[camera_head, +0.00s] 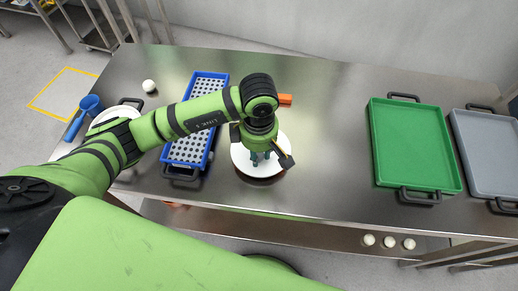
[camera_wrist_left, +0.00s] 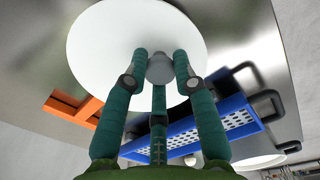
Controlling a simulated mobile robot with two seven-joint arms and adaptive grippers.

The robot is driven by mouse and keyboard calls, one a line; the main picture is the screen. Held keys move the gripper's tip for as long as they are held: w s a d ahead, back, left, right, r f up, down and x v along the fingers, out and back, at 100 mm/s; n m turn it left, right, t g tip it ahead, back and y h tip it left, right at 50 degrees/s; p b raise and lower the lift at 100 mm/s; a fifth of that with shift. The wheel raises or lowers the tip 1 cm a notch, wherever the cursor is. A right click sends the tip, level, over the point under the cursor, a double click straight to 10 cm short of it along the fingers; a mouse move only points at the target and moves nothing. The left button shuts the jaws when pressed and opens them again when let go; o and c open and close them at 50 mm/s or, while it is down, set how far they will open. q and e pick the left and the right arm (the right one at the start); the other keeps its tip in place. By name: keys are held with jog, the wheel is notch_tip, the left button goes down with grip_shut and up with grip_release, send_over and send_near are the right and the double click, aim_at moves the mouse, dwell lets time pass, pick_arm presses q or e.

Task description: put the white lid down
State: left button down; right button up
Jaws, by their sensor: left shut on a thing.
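The white lid (camera_head: 241,158) is a round disc near the front middle of the metal table. In the left wrist view, the lid (camera_wrist_left: 105,42) shows a grey knob (camera_wrist_left: 160,68) at its centre. My left gripper (camera_head: 262,158) points down over the lid, and in the wrist view its green fingers (camera_wrist_left: 158,82) are closed around the knob. A dark shadow shows under the lid's front edge. I cannot tell whether the lid touches the table or hangs just above it. My right gripper is not in view.
A white round thing (camera_head: 115,114), a blue scoop (camera_head: 88,106) and a white ball (camera_head: 149,86) are further left. Green (camera_head: 412,145) and grey (camera_head: 490,150) trays are right; bare table (camera_head: 335,140) lies between.

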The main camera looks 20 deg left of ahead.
pick_arm(q)
jog(key=shift+f, duration=0.2)
jog(key=c, duration=1)
grip_release()
jog(key=shift+r, duration=0.1)
jog(key=shift+r, duration=0.1)
notch_tip(320, 180, up, 12)
jog(key=b, duration=0.2)
jog(key=shift+b, duration=0.4)
